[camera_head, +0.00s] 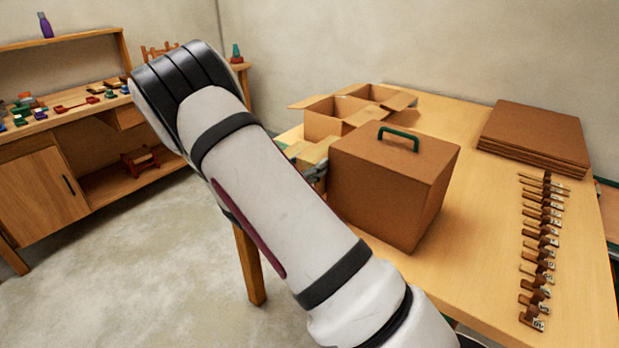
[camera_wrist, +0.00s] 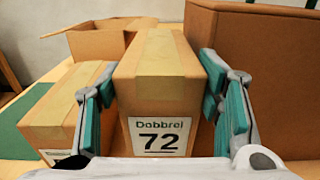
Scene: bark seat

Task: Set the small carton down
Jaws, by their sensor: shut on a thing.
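The small carton (camera_wrist: 158,97) is brown with a tape strip on top and a white label reading "Dobbrel 72". In the wrist view it sits upright between the teal pads of my gripper (camera_wrist: 162,100), which is shut on it. Its lower edge is hidden, so I cannot tell whether it touches the table. In the head view my arm covers most of the gripper (camera_head: 316,172), at the left side of the large brown box (camera_head: 385,185). That box also stands close to the right finger in the wrist view (camera_wrist: 280,75).
Another taped carton (camera_wrist: 62,108) stands just left of my left finger, near a green surface (camera_wrist: 22,120). Open cartons (camera_head: 325,122) stand behind on the table (camera_head: 455,270). Flat cardboard (camera_head: 535,135) and a row of stamp-like pieces (camera_head: 540,245) lie to the right.

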